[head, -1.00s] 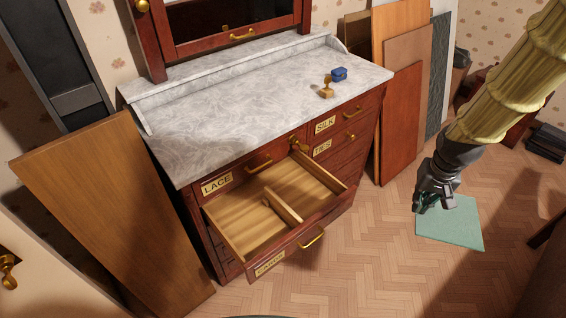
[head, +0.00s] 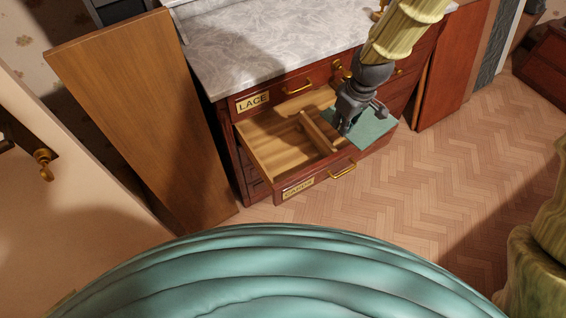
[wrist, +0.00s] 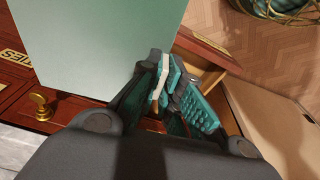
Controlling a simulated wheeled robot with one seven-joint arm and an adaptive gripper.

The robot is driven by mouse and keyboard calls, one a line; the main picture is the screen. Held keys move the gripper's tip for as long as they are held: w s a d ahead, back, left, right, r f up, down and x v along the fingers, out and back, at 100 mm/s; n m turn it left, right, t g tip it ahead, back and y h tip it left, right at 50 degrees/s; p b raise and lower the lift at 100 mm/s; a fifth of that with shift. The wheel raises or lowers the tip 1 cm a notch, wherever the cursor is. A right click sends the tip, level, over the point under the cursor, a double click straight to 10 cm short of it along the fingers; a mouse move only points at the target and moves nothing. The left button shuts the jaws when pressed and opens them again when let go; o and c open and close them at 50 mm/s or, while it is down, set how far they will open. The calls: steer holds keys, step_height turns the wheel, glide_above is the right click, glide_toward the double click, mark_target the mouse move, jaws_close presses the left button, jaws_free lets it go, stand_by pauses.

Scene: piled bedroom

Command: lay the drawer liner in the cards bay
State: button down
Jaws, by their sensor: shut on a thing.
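The drawer liner (head: 374,130) is a flat pale green sheet. My gripper (head: 346,130) is shut on it near one edge, and the sheet reaches out to the right in the head view. It appears above the right part of the open drawer (head: 252,150); its exact height is unclear. In the wrist view the liner (wrist: 95,40) fills the upper left, beside my gripper (wrist: 178,88). The drawer front has a CARDS label (head: 298,188) on its left half. A wooden divider (head: 318,132) splits the drawer into left and right bays. The left bay looks empty; the right is partly hidden.
The marble-topped dresser (head: 265,50) stands behind the drawer, with a LACE drawer (head: 253,102) shut above. A brown board (head: 140,115) leans at the left. Panels (head: 450,75) lean at the right. The floor in front is clear.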

steer(key=s+a+f+n+g+b, duration=0.2)
steer(key=a+f+n+b, duration=0.5)
steer(key=a+f+n, duration=0.6)
steer(key=shift+w+d+f+n, duration=0.1)
steer(key=shift+d+f+n, duration=0.35)
steer(key=shift+f, duration=1.3)
steer(key=shift+w+d+f+n, duration=0.1)
steer(key=shift+f+n, duration=0.6)
steer(key=shift+f, duration=1.1)
steer(key=shift+w+d+f+n, duration=0.1)
steer(key=shift+d+f+n, duration=0.35)
steer(key=shift+f, duration=1.3)
steer(key=shift+a+f, duration=0.15)
steer(key=shift+f, duration=0.05)
steer(key=c, duration=1.6)
jaws_free()
steer(key=shift+r, duration=0.1)
steer(key=r, duration=0.4)
steer(key=d+r, duration=0.1)
steer(key=r, duration=0.7)
steer(key=shift+w+d, duration=0.3)
steer(key=shift+w, duration=0.1)
